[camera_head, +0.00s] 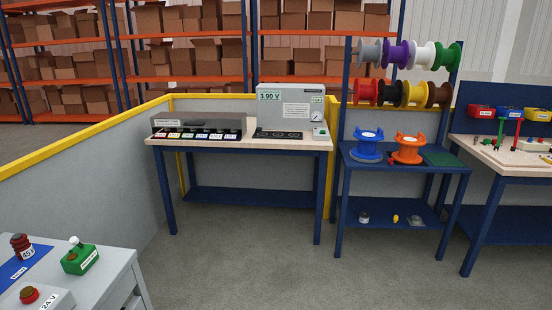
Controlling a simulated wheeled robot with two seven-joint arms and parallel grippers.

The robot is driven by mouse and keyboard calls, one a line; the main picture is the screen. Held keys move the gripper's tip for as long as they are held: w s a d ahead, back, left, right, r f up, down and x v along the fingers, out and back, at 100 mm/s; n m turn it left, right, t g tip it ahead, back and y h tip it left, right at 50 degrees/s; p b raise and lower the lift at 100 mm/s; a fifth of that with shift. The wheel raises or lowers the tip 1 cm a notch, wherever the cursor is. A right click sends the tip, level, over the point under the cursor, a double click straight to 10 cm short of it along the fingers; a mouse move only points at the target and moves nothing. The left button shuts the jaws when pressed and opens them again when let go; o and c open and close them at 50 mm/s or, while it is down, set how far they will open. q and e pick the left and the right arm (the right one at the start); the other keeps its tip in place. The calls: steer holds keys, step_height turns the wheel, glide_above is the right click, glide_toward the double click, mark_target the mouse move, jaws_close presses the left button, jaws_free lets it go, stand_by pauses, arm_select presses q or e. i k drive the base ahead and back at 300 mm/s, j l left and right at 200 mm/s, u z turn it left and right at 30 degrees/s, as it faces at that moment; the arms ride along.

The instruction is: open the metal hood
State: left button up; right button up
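A long, low grey metal box (198,124) stands on the left part of a light-topped workbench (263,144) in the middle distance. Its top looks like the metal hood and appears to be down, though it is small at this distance. A row of small coloured labels runs along its front. Neither of my grippers shows in this view.
A grey device with a 3.90 V display (291,103) stands right of the box. A shelf (403,157) with coloured spools is further right. A grey cabinet (85,284) with buttons is at the near left. A yellow-topped wall (90,170) runs left; the middle floor (250,260) is clear.

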mark_target(184, 120)
steer(key=i, duration=1.65)
